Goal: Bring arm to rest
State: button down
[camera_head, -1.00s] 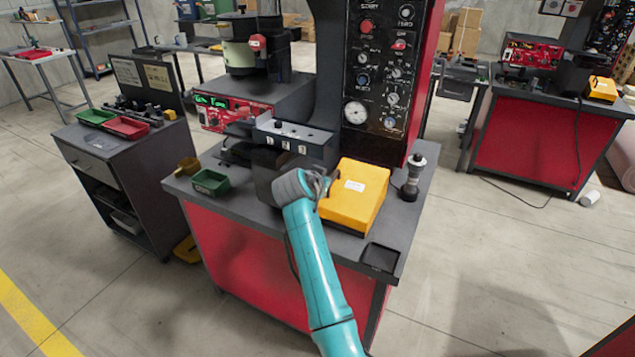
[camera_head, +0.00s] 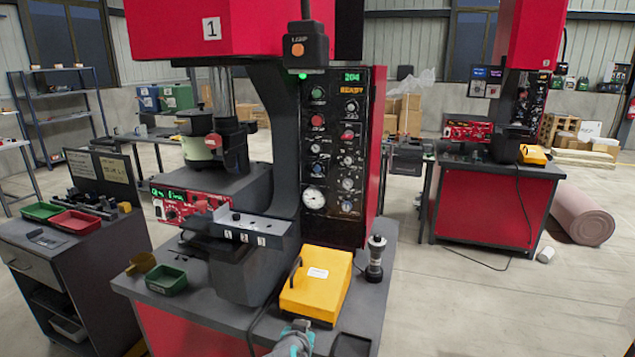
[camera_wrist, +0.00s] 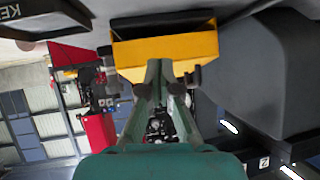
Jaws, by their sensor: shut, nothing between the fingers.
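My gripper (camera_head: 297,330) shows only partly at the bottom edge of the head view, in front of the near side of the yellow box. The rest of my teal arm is out of that view. In the wrist view my gripper (camera_wrist: 164,72) has its two fingers drawn together with nothing held. The yellow box (camera_wrist: 170,48) appears just beyond the fingertips there; I cannot tell the gap between them.
The yellow box (camera_head: 316,286) with a black handle sits on the grey bench (camera_head: 222,318), under the control panel (camera_head: 335,140). A black knobbed cylinder (camera_head: 375,258) stands to its right. A green tray (camera_head: 166,280) lies at left. Open floor (camera_head: 470,310) is at right.

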jog(key=s+d+f+n+y, duration=0.1)
jog(key=s+d+f+n, duration=0.1)
jog(key=s+d+f, duration=0.8)
jog(key=s+d+f+n+y, duration=0.1)
jog(key=s+d+f, duration=0.2)
jog(key=s, duration=0.6)
jog(key=s+d+f, duration=0.3)
jog(key=s+f, duration=0.1)
jog(key=s, duration=0.5)
jog(key=s+d+r+t, duration=0.1)
jog(key=s+d+r, duration=0.15)
jog(key=s, duration=0.55)
jog(key=s+d+r, duration=0.1)
jog(key=s+r, duration=0.2)
jog(key=s, duration=0.4)
jog(key=s+d+r+t, duration=0.1)
jog(key=s+d+r, duration=0.15)
jog(key=s, duration=0.55)
jog(key=s+r, duration=0.7)
jog(key=r, duration=0.1)
jog(key=shift+d+r+t+h, duration=0.3)
jog(key=shift+d+t, duration=0.1)
jog(key=shift+s, duration=0.1)
